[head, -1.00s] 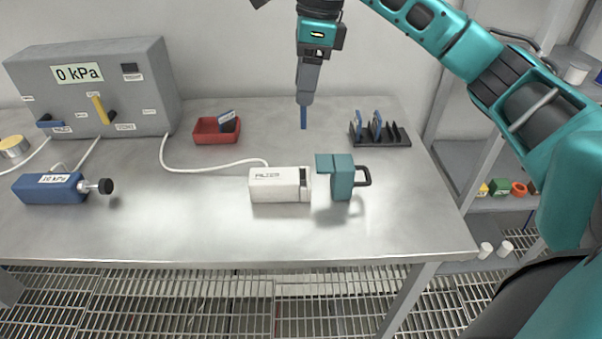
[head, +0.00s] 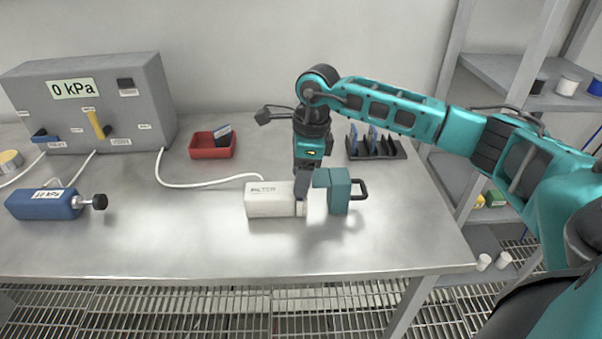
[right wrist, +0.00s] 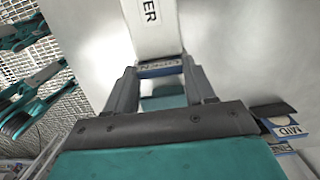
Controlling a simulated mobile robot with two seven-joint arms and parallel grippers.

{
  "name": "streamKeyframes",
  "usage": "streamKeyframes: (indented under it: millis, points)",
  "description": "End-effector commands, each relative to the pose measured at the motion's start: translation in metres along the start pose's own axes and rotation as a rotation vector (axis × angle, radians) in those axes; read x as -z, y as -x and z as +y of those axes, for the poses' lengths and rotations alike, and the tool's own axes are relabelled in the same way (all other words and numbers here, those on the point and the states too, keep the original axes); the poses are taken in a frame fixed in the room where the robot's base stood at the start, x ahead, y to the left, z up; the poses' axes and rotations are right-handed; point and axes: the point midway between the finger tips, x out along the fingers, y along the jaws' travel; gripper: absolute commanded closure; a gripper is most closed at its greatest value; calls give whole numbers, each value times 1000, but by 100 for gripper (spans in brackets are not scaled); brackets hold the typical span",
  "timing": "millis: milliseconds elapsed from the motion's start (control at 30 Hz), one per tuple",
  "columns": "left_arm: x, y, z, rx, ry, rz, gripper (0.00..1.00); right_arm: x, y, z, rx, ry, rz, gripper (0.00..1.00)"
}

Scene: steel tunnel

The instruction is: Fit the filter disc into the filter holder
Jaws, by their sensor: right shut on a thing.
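The white filter holder (head: 268,201), labelled FILTER, lies on the steel bench; its white body also shows in the right wrist view (right wrist: 152,28). A teal block with a black handle (head: 339,191) is at its right end. My right gripper (head: 301,194) points down over the right end of the holder. In the right wrist view its fingers (right wrist: 160,69) are shut on the blue-edged filter disc (right wrist: 161,72), which carries a light label. The disc is at the holder's open end; how deep it sits is hidden. My left gripper is not in view.
A black rack (head: 388,151) with blue discs stands behind to the right. A grey box reading 0 kPa (head: 95,105) and a blue cylinder (head: 45,204) are at left. The front of the bench is clear.

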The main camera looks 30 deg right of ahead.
Motion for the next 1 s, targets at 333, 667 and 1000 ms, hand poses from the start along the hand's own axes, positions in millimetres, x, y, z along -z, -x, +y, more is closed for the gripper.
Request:
streamKeyframes:
  millis: [333, 667, 1000]
  points:
    - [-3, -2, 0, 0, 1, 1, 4, 0, -4, 0, 1, 1, -1, 75]
    - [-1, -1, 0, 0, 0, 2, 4, 0, -3, 0, 0, 0, -1, 20]
    - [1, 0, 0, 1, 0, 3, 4, -1, 8, -1, 3, 0, -2, 20]
